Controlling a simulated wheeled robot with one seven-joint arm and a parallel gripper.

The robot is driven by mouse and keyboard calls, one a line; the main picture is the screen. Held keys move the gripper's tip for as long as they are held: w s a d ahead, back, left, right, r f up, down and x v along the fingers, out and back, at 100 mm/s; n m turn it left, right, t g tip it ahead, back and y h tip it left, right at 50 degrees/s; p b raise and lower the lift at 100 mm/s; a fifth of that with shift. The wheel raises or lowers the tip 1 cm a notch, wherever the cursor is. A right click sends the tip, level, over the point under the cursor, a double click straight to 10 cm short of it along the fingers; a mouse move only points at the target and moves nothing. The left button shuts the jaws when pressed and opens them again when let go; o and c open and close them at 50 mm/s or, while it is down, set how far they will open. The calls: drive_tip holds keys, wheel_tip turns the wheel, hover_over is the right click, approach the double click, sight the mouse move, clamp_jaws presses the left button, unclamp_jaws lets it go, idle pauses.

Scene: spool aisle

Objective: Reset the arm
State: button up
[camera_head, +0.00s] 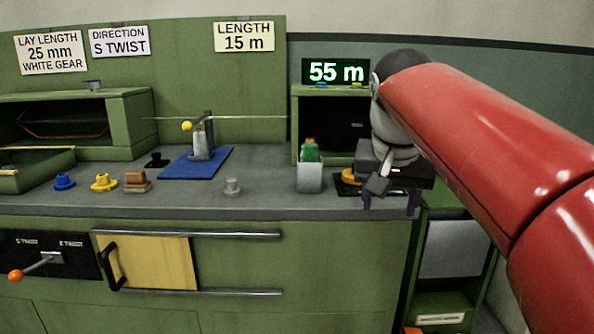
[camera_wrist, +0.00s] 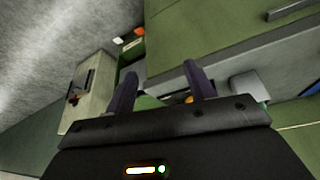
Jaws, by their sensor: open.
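My red arm reaches in from the right in the head view, and my gripper (camera_head: 390,200) hangs over the right end of the grey bench top (camera_head: 265,196). Its two purple fingers point down near the bench's front right corner. In the wrist view my gripper (camera_wrist: 160,88) shows its two dark purple fingers spread well apart. Nothing is held between them. My wrist and hand hide part of the bench's right end in the head view.
A white cup (camera_head: 310,178) with a green item stands just left of my gripper, and an orange-yellow piece (camera_head: 351,176) lies close by. A green open box (camera_head: 300,120) stands behind. A blue mat (camera_head: 196,167) and several small coloured pieces lie further left. Below right is a green cabinet (camera_head: 432,297).

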drive_tip(key=s+f+n+t+y, duration=0.1)
drive_tip(key=s+f+n, duration=0.2)
drive_tip(key=s+f, duration=1.4)
wheel_tip(320, 180, down, 4)
drive_tip(key=shift+s+d+f, duration=0.1)
drive_tip(key=shift+s+d, duration=0.1)
drive_tip(key=shift+s, duration=0.2)
